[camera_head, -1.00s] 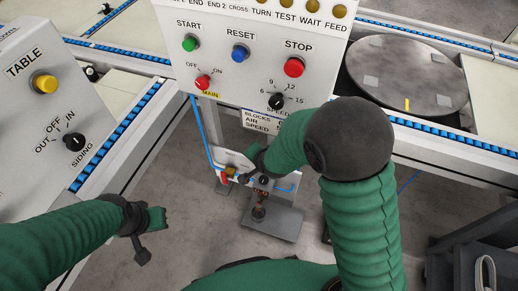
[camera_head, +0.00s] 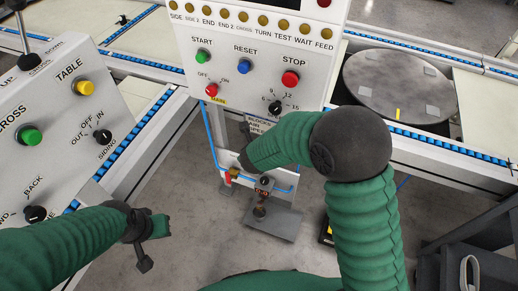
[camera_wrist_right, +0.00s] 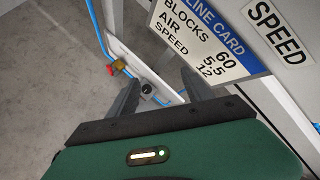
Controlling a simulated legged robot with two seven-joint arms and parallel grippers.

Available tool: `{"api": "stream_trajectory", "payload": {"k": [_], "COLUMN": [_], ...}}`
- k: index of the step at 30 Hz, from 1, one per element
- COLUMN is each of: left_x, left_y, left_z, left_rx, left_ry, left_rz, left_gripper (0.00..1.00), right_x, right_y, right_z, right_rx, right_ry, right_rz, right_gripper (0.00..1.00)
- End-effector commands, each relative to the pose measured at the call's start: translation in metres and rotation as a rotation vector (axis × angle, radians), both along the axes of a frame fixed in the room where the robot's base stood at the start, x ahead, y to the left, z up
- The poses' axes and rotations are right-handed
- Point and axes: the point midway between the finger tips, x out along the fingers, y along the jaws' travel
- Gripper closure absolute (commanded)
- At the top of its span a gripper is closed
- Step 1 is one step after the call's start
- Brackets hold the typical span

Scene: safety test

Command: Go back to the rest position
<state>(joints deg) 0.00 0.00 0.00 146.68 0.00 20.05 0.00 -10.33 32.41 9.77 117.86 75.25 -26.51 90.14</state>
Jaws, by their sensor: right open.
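My left gripper (camera_head: 152,242) hangs at lower left in the head view, apart from the panels; its jaw state is unclear. My right arm bends at a dark elbow. Its gripper (camera_head: 244,138) is partly hidden by the arm and lies just below the main control panel (camera_head: 270,70). In the right wrist view the right gripper (camera_wrist_right: 160,98) is open and empty, its two dark fingers spread apart. A line card (camera_wrist_right: 215,30) is just beyond the fingers.
A tilted side panel (camera_head: 60,100) with buttons and knobs stands at left. Blue-edged conveyors and a round turntable (camera_head: 400,80) lie behind. Below are a valve unit (camera_head: 263,183) and a grey foot plate (camera_head: 272,222). Bare floor is open at lower middle.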

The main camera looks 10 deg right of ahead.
Motion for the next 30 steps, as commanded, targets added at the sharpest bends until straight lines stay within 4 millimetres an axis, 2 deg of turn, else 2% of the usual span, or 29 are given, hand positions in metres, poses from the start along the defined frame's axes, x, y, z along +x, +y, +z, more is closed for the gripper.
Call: {"api": "stream_trajectory", "payload": {"k": [9, 11, 14, 17, 18, 21, 28, 30], "left_x": [0.0, 0.0, 0.0, 0.0, 0.0, 0.0, 0.0, -0.001], "left_y": [0.0, 0.0, 0.0, 0.0, 0.0, 0.0, 0.0, 0.0], "left_z": [0.0, 0.0, 0.0, 0.0, 0.0, 0.0, 0.0, 0.036], "left_rx": [0.0, 0.0, 0.0, 0.0, 0.0, 0.0, 0.0, 0.0], "left_ry": [0.0, 0.0, 0.0, 0.0, 0.0, 0.0, 0.0, 0.002], "left_rz": [0.0, 0.0, 0.0, 0.0, 0.0, 0.0, 0.0, 0.0], "left_gripper": [1.0, 1.0, 1.0, 1.0, 1.0, 1.0, 1.0, 1.0], "right_x": [-0.001, -0.002, -0.016, -0.055, -0.073, -0.121, -0.225, -0.226], "right_y": [0.0, 0.0, -0.001, -0.006, -0.011, -0.027, -0.081, -0.082], "right_z": [0.002, 0.008, 0.024, 0.033, 0.035, 0.032, 0.025, 0.061], "right_rx": [-0.014, -0.06, -0.252, -0.526, -0.63, -0.844, -1.143, -1.149], "right_ry": [0.002, 0.009, 0.048, 0.119, 0.15, 0.226, 0.382, 0.383], "right_rz": [0.029, 0.124, 0.492, 0.995, 1.186, 1.606, 2.405, 2.431], "right_gripper": [0.41, 0.41, 0.41, 0.41, 0.41, 0.41, 0.41, 0.41]}}
